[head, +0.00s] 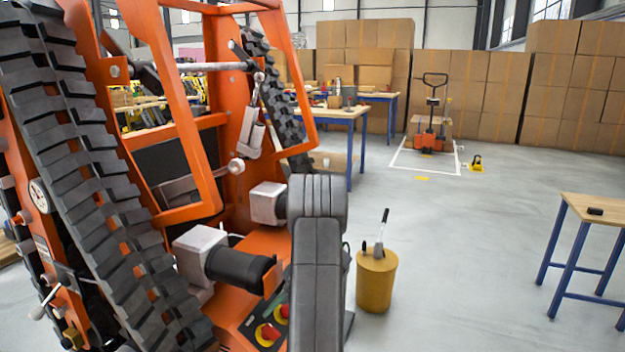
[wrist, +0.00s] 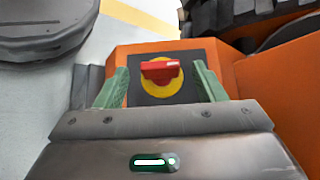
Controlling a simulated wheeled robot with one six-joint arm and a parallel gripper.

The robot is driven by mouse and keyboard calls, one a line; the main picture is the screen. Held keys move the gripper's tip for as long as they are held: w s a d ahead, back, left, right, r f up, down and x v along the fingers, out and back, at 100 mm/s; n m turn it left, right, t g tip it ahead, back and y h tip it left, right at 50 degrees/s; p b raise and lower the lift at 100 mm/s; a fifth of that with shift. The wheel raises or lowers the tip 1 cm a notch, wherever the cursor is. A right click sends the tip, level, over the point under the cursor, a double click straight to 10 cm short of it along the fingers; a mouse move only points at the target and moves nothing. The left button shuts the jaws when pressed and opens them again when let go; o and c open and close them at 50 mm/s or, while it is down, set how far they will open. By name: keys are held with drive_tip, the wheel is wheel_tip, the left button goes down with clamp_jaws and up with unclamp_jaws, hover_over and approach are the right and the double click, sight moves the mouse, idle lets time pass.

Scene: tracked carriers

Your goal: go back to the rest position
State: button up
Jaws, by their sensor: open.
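My gripper (wrist: 161,68) shows in the wrist view with its two green fingers apart and nothing held between them. Between and beyond the fingertips is a red knob (wrist: 160,71) on a yellow disc, on a dark plate of the orange carrier (wrist: 224,66). The knob's grip lies roughly crosswise in the picture. I see no contact with it, but the exact gap is hard to tell. In the head view my dark grey arm stands in front of the carrier (head: 205,120), beside a panel with two red knobs (head: 268,333). My gripper is hidden there.
The tilted tracked carrier fills the left, close to my arm. A yellow drum (head: 376,282) with a lever on top stands just right of my arm. A wooden table (head: 600,208) with blue legs is at the right. Open grey floor (head: 470,240) lies between.

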sight(276, 331)
drive_tip(key=p+v, duration=0.2)
drive_tip(key=v, duration=0.8)
drive_tip(key=b+x, duration=0.3)
drive_tip(key=x, duration=1)
drive_tip(key=shift+f, duration=0.1)
drive_tip(key=shift+s+a+f+m+y+b, duration=0.15)
drive_tip(key=shift+m+y+b, duration=0.15)
drive_tip(key=shift+m+b, duration=0.15)
drive_tip(key=shift+m+t+y+b, duration=0.4)
drive_tip(key=shift+m+t+y, duration=0.1)
drive_tip(key=shift+m+y, duration=0.6)
drive_tip(key=m+t+y+b, duration=0.1)
drive_tip(key=m, duration=0.2)
drive_tip(key=m+t+y+b, duration=0.1)
drive_tip(key=m+t+y, duration=0.1)
drive_tip(key=m, duration=0.1)
drive_tip(key=shift+y, duration=0.3)
drive_tip(key=m+t+y, duration=0.1)
drive_tip(key=m+t, duration=0.1)
drive_tip(key=m, duration=0.1)
drive_tip(key=m+t+b, duration=0.1)
drive_tip(key=m+t, duration=0.2)
drive_tip(key=shift+m+y, duration=0.25)
drive_tip(key=shift+y, duration=0.15)
drive_tip(key=m+t+h, duration=0.1)
drive_tip(key=m+t, duration=0.4)
drive_tip(key=m, duration=0.1)
drive_tip(key=shift+t+b, duration=0.3)
drive_tip(key=shift+t, duration=0.1)
drive_tip(key=shift+m, duration=0.3)
